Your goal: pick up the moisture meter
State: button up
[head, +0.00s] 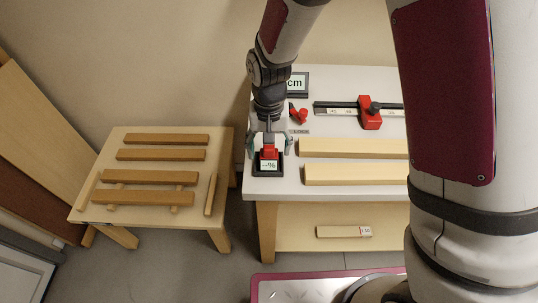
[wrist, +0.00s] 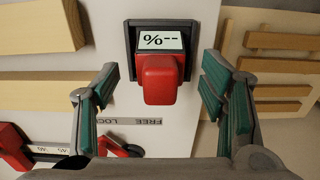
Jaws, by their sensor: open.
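In the wrist view my gripper (wrist: 162,100) is open, with visible gaps between the green pads and the red body.
Two pale wood bars (head: 355,174) lie right of the meter. A black rail with a red slider (head: 370,112), a small red clamp-like part (head: 298,114) and a "cm" display (head: 298,84) are behind. A low wooden table (head: 150,168) with several slats stands left.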

jog(key=shift+f, duration=0.8)
jog(key=shift+c, duration=0.6)
jog(key=c, duration=1.2)
jog(key=shift+w+r, duration=0.1)
jog(key=shift+r, duration=0.05)
jog(key=shift+r, duration=0.45)
jog(key=shift+s+d+r, duration=0.1)
jog(key=shift+d+r, duration=0.1)
jog(key=shift+r, duration=0.45)
jog(key=shift+s+d+r, duration=0.1)
jog(key=shift+d+r, duration=0.05)
jog(key=shift+r, duration=0.45)
jog(key=s+d, duration=0.2)
jog(key=d, duration=0.2)
jog(key=s+d+r+b, duration=0.1)
jog(key=s+d, duration=0.2)
jog(key=d, duration=0.1)
jog(key=s+d, duration=0.3)
jog(key=d, duration=0.1)
jog(key=shift+s+d+r+b, duration=0.1)
jog(key=shift+d+r+b, duration=0.1)
jog(key=shift+d+b, duration=0.15)
